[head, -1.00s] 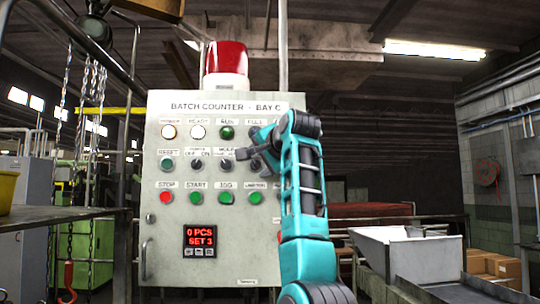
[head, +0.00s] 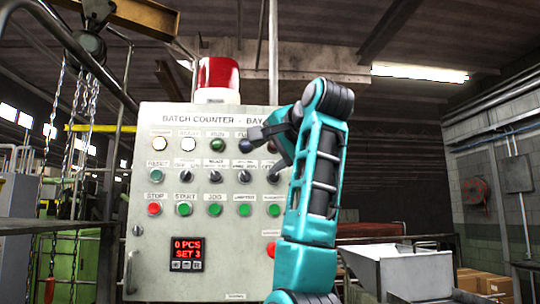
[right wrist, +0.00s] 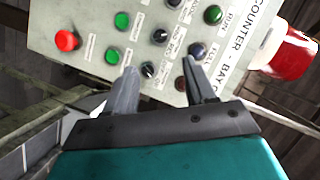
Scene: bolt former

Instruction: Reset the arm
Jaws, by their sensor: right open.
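My right arm (head: 312,190) is teal and rises in front of the right side of the grey control panel (head: 150,250). My right gripper (head: 262,152) is open and empty, in front of the panel's upper right lamps and selector knobs. In the right wrist view the two grey fingers (right wrist: 160,82) stand apart with nothing between them, and the panel's knobs and buttons show tilted beyond them. I cannot tell the exact gap to the panel. My left gripper is not in view.
The panel has a red beacon (head: 217,80) on top and a display (head: 187,254) reading 0 PCS, SET 3. A red button (head: 271,250) sits low right. Chains (head: 85,110) hang at left, above a dark shelf (head: 50,227). A metal chute (head: 390,270) stands at right.

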